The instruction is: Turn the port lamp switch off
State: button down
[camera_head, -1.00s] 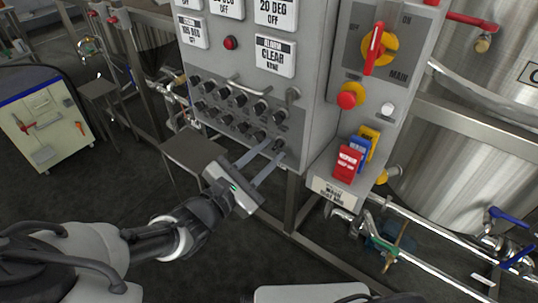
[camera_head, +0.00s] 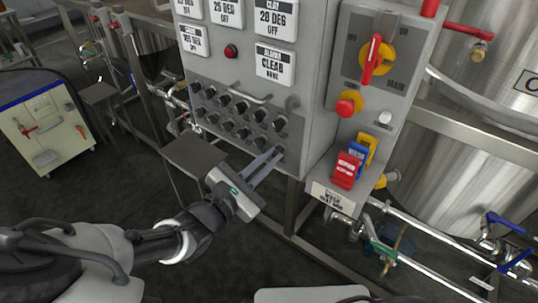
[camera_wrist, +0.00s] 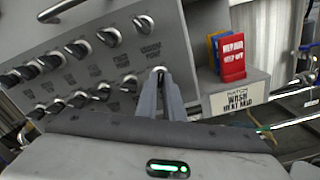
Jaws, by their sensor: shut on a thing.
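A grey control panel (camera_head: 235,146) carries two rows of black rotary knobs with small printed labels. My gripper (camera_head: 277,153) reaches the right end of the lower row. In the wrist view, my gripper (camera_wrist: 160,76) has its two long fingers close together and shut on the rightmost lower knob (camera_wrist: 159,69). Only the top of that knob shows between the tips. Its label is hidden by the fingers, so I cannot read whether it is the port lamp switch. The knob above it (camera_wrist: 143,22) is free, and its label is too blurred to read surely.
A bar handle (camera_head: 250,94) sticks out above the knobs. At right are a red-and-yellow main switch (camera_head: 373,58), a red button (camera_head: 346,106) and a box with red, blue and yellow tags (camera_head: 346,170). Pipes and a steel tank (camera_head: 480,170) stand further right.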

jog(key=n+p, duration=0.1)
jog(key=p, duration=0.1)
jog(key=n+p, duration=0.1)
jog(key=p, duration=0.1)
jog(key=shift+r, duration=0.4)
jog(key=n+p, duration=0.3)
jog(key=shift+p, duration=0.35)
jog(key=n+p, duration=0.2)
jog(key=shift+f+n+p, duration=0.2)
jog(key=shift+n+p, duration=0.1)
jog(key=shift+p, duration=0.05)
jog(key=shift+f+n+p, duration=0.15)
jog(key=shift+n+p, duration=1.05)
jog(key=shift+n, duration=0.5)
jog(key=shift+f, duration=0.1)
jog(key=c, duration=1.9)
grip_release()
jog(key=shift+o, duration=0.2)
jog(key=shift+s+a, duration=0.1)
